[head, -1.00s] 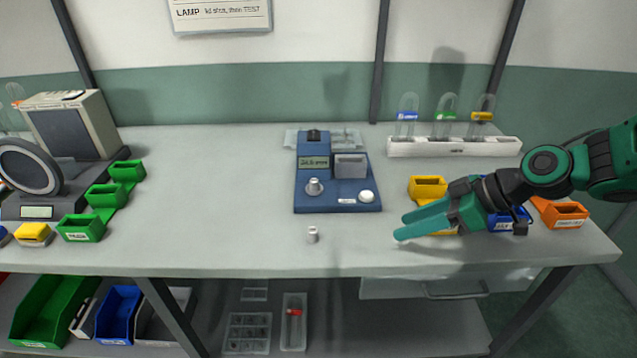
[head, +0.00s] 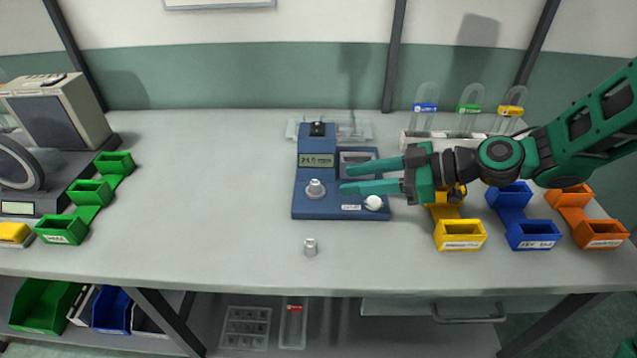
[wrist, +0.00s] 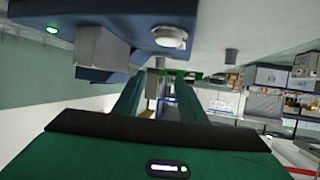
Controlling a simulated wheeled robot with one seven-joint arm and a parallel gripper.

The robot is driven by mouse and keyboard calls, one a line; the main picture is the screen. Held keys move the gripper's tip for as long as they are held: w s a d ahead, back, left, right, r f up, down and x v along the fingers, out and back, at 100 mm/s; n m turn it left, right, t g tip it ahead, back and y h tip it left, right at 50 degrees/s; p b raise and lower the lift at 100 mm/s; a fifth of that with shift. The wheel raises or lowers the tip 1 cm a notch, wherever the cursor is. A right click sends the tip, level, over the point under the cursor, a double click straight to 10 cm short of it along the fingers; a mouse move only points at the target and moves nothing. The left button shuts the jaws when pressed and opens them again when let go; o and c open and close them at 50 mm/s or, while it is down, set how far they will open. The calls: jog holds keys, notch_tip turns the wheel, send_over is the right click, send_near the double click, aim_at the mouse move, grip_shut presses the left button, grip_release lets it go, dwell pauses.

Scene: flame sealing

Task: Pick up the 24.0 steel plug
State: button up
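A smaller-looking steel plug (head: 310,247) stands on the bench in front of the gauge. I cannot read a size on either plug. My gripper (head: 346,179) is open and empty above the gauge, its fingers pointing left, just right of the gauge's plug. In the wrist view that plug (wrist: 157,63) shows beyond and between the two open fingers; the bench plug (wrist: 231,55) is off to the right.
The gauge has a white knob (head: 374,203) below my fingers and a grey block (wrist: 100,52) beside them. Yellow (head: 460,236), blue (head: 533,236) and orange (head: 601,235) bins stand at right, green bins (head: 62,230) at left.

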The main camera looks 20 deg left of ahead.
aim_at(318, 182)
jog(key=x, duration=0.2)
jog(key=shift+w+a+f, duration=0.15)
jog(key=shift+a+f, duration=0.1)
jog(key=shift+a, duration=0.05)
jog(key=shift+x, duration=2.65)
jog(key=shift+r, duration=0.2)
grip_shut()
